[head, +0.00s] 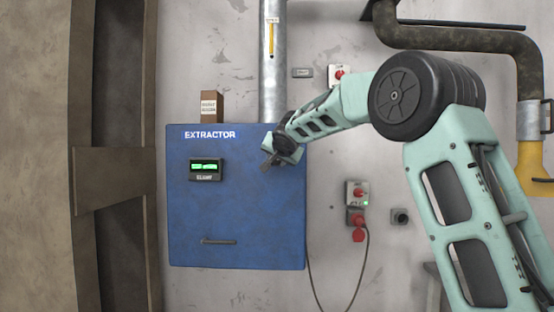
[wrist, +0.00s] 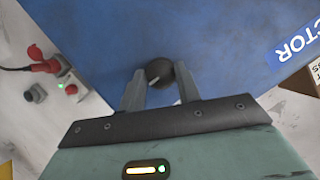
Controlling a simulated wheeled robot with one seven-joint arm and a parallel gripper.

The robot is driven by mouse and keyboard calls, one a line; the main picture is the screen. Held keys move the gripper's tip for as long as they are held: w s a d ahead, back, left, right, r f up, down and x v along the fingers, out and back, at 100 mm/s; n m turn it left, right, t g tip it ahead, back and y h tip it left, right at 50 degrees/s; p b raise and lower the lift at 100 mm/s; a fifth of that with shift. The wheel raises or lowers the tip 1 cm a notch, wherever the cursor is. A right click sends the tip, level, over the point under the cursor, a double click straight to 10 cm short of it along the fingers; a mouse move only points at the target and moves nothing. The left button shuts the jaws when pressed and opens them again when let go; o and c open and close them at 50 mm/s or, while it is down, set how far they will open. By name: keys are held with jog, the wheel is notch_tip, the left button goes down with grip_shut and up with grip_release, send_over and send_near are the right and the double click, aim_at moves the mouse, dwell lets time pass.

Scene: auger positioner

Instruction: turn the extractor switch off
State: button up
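The blue extractor box (head: 240,240) hangs on the wall in the head view, with "EXTRACTOR" lettering on it. Its black round switch knob (wrist: 160,70) shows in the wrist view, with a light pointer mark set at a slant. In the head view the knob is hidden by my gripper (head: 268,162), at the box's upper right. In the wrist view my gripper (wrist: 161,82) has one finger on each side of the knob, with no clear gap at either side. It appears shut on the knob. The display (head: 207,168) on the box is lit green.
A wall socket with a red plug (head: 358,226) and cable is right of the box, with a green light. A red-knobbed switch (head: 339,74) sits higher up. A metal duct (head: 273,90) rises from the box. A small carton (head: 209,107) stands on top.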

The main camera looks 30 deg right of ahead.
dwell(0.3)
jog(key=n, duration=0.1)
jog(key=n+g+h+b, duration=0.1)
jog(key=shift+w+a+n, duration=0.15)
jog(key=shift+a+n, duration=0.1)
jog(key=shift+n, duration=0.05)
jog(key=n+g+h, duration=0.1)
jog(key=n+h+b, duration=0.1)
jog(key=n, duration=0.1)
jog(key=shift+w+a+n+g+h, duration=0.1)
jog(key=shift+a+n+g+h, duration=0.05)
jog(key=shift+n+g+h, duration=0.2)
jog(key=shift+f+n+g+h+b, duration=0.15)
jog(key=shift+n+g+h+b, duration=0.4)
jog(key=shift+n+h+b, duration=1.3)
jog(key=shift+n+p, duration=0.65)
jog(key=shift+n, duration=0.55)
jog(key=o, duration=0.9)
jog(key=shift+w, duration=0.1)
